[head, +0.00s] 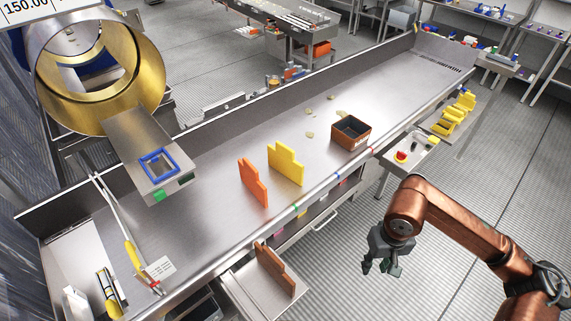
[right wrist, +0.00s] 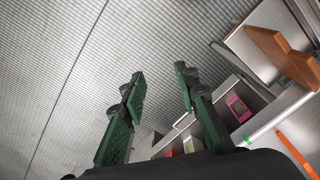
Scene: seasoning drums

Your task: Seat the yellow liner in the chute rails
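The yellow liner (head: 286,166) is a flat stepped plate standing on edge on the steel bench, right of a similar orange plate (head: 253,182). A metal chute (head: 135,135) slopes down from the golden drum (head: 100,80) at the left. A blue rectangular frame (head: 160,164) sits near its lower end; I cannot make out separate rails. My right gripper (head: 381,267) hangs over the floor in front of the bench, apart from the liner. In the right wrist view its green-padded fingers (right wrist: 158,80) are spread and empty. My left gripper is not in view.
A brown box (head: 351,133) stands on the bench right of the yellow liner. A brown stepped plate (head: 275,268) stands in a tray below the bench's front edge. A yellow-handled tool (head: 133,253) lies at the left. The bench's right part is mostly clear.

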